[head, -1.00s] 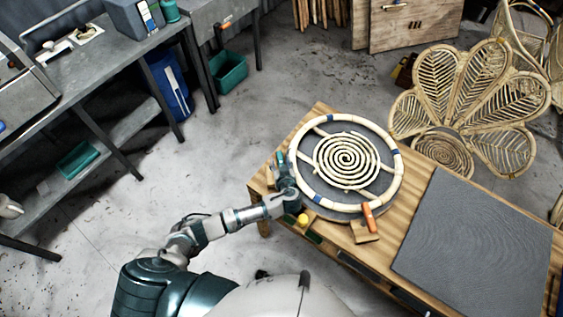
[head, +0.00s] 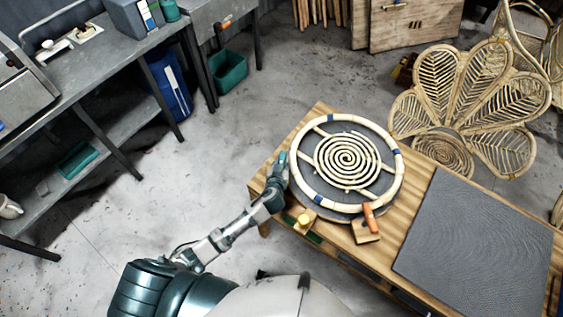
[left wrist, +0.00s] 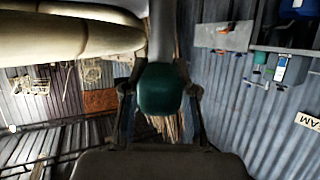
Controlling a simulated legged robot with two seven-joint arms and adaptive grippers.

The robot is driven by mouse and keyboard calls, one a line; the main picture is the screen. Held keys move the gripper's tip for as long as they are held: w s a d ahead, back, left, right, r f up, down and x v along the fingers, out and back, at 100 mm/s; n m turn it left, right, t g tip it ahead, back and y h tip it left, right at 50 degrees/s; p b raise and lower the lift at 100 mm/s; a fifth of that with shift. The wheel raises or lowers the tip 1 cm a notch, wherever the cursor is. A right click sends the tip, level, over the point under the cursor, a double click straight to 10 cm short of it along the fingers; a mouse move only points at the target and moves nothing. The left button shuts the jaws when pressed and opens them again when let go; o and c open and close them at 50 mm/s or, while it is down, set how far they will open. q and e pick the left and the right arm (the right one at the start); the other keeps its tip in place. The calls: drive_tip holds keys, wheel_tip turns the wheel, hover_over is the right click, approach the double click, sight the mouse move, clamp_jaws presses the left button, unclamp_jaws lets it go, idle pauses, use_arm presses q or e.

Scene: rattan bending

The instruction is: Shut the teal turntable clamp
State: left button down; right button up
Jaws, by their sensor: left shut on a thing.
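The teal turntable clamp (head: 282,159) is at the left edge of the round turntable, beside the pale rattan ring (head: 401,178). Its rounded teal handle (left wrist: 162,88) fills the gap between my fingers in the left wrist view. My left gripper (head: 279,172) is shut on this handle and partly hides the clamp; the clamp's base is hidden. The rattan ring has blue bands and a spiral (head: 347,160) inside it. My right gripper is not in view.
An orange clamp (head: 369,216) stands on a wooden block (head: 366,232) at the turntable's front. A yellow knob (head: 303,220) is near my left forearm. A grey mat (head: 475,240) covers the bench's right part. Rattan chair backs (head: 480,95) stand behind.

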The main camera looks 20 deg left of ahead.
use_arm(q)
drive_tip(key=shift+a+r+m+h+p, duration=0.1)
drive_tip(key=shift+r+m+h+p, duration=0.15)
drive_tip(key=shift+m+h+p, duration=0.65)
drive_tip(key=m+h+p, duration=0.2)
drive_tip(key=m+h, duration=0.1)
drive_tip(key=shift+w+r+h, duration=0.1)
drive_tip(key=shift+h, duration=0.2)
drive_tip(key=shift+a+m+g+h+p, duration=0.1)
drive_tip(key=shift+m+g+h+p, duration=0.3)
drive_tip(key=shift+m+h, duration=0.1)
drive_tip(key=shift+w+m+g+h, duration=0.15)
drive_tip(key=shift+m+g+h, duration=0.35)
drive_tip(key=shift+m+h, duration=0.35)
drive_tip(key=shift+f+m+g+h, duration=0.2)
drive_tip(key=shift+m+g+h, duration=0.6)
drive_tip(key=shift+m+h, duration=0.45)
drive_tip(key=m+g+h+b, duration=0.1)
drive_tip(key=m+g+h, duration=0.1)
drive_tip(key=shift+f+m+g, duration=0.15)
drive_tip(key=shift+m+g, duration=0.25)
drive_tip(key=shift+s+m+g+h+b, duration=0.2)
drive_tip(key=shift+m+g+h+b, duration=0.35)
drive_tip(key=shift+m+g, duration=0.25)
